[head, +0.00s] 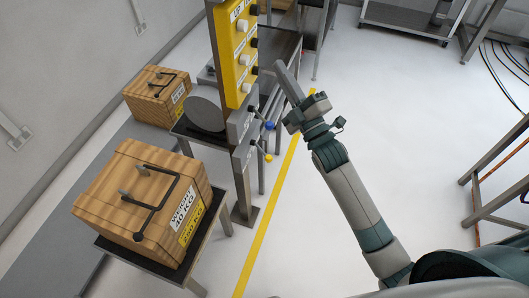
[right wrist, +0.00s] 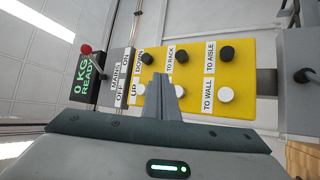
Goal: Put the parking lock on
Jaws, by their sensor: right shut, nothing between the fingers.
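My right gripper (head: 279,68) is shut and empty, its fingers pointing at the yellow button panel (head: 241,50) on the grey post. In the right wrist view the closed fingers (right wrist: 158,80) overlap the panel (right wrist: 208,55) near its lower buttons; I cannot tell whether they touch it. Below the panel, two small grey boxes carry levers, one with a blue knob (head: 270,126) and one with a yellow knob (head: 268,158). Their lettering is too small to read, so I cannot tell which is the parking lock. My left gripper is not in view.
A display (right wrist: 87,78) reads "0 KG READY", beside a mains switch (right wrist: 124,75). A wooden weight box (head: 125,190) with a handle sits on a stand at left; another box (head: 150,92) stands behind. Open floor lies right of the yellow line (head: 262,228).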

